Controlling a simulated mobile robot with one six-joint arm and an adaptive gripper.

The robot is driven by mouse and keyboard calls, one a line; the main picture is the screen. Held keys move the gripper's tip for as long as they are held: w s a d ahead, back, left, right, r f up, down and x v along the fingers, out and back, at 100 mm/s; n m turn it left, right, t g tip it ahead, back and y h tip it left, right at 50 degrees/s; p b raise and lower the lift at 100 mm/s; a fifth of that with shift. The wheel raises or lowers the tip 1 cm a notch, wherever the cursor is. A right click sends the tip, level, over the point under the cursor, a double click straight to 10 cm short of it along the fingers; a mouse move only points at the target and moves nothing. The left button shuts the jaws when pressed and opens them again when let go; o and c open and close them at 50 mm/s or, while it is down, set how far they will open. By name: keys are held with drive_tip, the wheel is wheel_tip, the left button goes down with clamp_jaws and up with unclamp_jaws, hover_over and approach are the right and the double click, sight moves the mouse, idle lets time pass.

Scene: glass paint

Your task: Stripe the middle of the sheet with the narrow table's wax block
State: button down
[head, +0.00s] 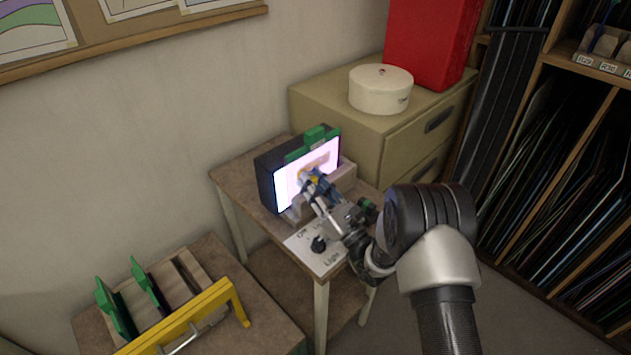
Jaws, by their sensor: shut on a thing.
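The sheet (287,187) glows white-pink on the front of an upright dark light box, which stands on the narrow table (236,175). My gripper (309,181) is right in front of the middle of the sheet and hides part of it. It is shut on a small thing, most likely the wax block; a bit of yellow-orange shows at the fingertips. I cannot tell whether this touches the sheet. A faint tan patch shows on the sheet beside the fingertips. A green clip (314,137) sits on the sheet's top edge.
A panel with a black knob (318,244) is at the table's front. A lower table at left holds a rack with green-edged pieces (115,308) and a yellow handle (190,318). A cabinet (330,105) with a round white box (381,89) stands behind.

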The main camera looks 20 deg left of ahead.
drive_tip(key=shift+s+d+p, duration=0.2)
drive_tip(key=shift+s+d, duration=0.2)
drive_tip(key=shift+d, duration=0.5)
drive_tip(key=shift+s+d+p, duration=0.15)
drive_tip(key=shift+s+d, duration=0.25)
drive_tip(key=shift+d, duration=0.45)
drive_tip(key=shift+s+d+p, duration=0.2)
drive_tip(key=shift+s+d, duration=0.2)
drive_tip(key=shift+d, duration=0.5)
drive_tip(key=d, duration=0.1)
drive_tip(key=s+d, duration=0.1)
drive_tip(key=shift+d, duration=0.35)
drive_tip(key=shift+s+p, duration=0.1)
drive_tip(key=shift+p, duration=0.2)
